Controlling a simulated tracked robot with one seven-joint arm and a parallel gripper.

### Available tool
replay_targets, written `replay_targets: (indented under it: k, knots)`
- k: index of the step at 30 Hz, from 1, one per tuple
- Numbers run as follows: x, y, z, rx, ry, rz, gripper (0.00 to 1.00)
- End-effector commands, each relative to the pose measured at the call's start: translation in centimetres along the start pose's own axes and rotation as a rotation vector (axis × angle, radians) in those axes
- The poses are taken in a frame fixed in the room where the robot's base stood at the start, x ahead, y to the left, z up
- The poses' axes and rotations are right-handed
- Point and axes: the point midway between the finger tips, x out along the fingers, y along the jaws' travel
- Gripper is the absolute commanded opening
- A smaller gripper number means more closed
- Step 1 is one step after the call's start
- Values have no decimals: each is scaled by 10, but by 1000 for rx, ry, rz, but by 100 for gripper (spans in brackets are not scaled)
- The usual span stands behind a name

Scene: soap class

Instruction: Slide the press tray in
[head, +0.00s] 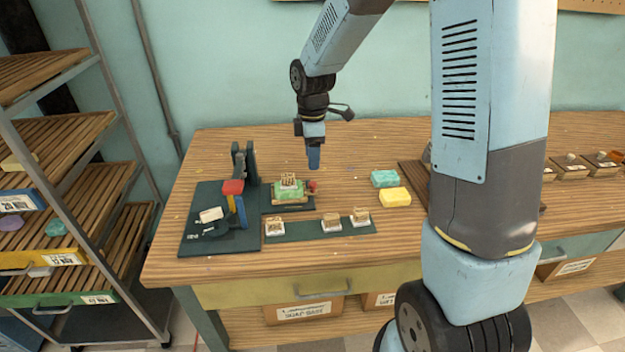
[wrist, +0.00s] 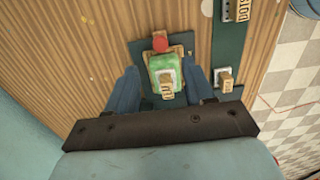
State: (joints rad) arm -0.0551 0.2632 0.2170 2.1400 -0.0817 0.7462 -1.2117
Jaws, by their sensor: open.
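The press tray (wrist: 181,52) is a small wooden tray with a red knob (wrist: 160,44) at one end; the knob also shows in the head view (head: 312,187). A green soap bar (wrist: 155,66) lies on the tray, with a pale stamp block (head: 288,181) on top. The tray sits on a dark plate, to the right of the dark press (head: 241,165) with its red and blue lever. My gripper (head: 313,166) is open and empty above the tray, at its knob side. In the wrist view its blue fingers (wrist: 161,82) are on either side of the soap.
Three stamp blocks stand on a dark green strip (head: 312,232) in front of the tray. A teal bar (head: 384,178) and a yellow bar (head: 394,197) lie to the right. A slatted rack (head: 60,150) stands at the left. Bare wood lies behind the tray.

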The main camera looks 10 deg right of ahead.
Motion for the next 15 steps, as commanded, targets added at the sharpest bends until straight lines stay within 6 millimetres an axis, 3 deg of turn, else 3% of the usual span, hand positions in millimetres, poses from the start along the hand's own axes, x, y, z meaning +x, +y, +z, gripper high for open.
replay_targets:
  k: [9, 15]
  knots:
    - [56, -1, 0, 0, -1, -3, 53]
    - [78, -1, 0, 0, -1, -2, 53]
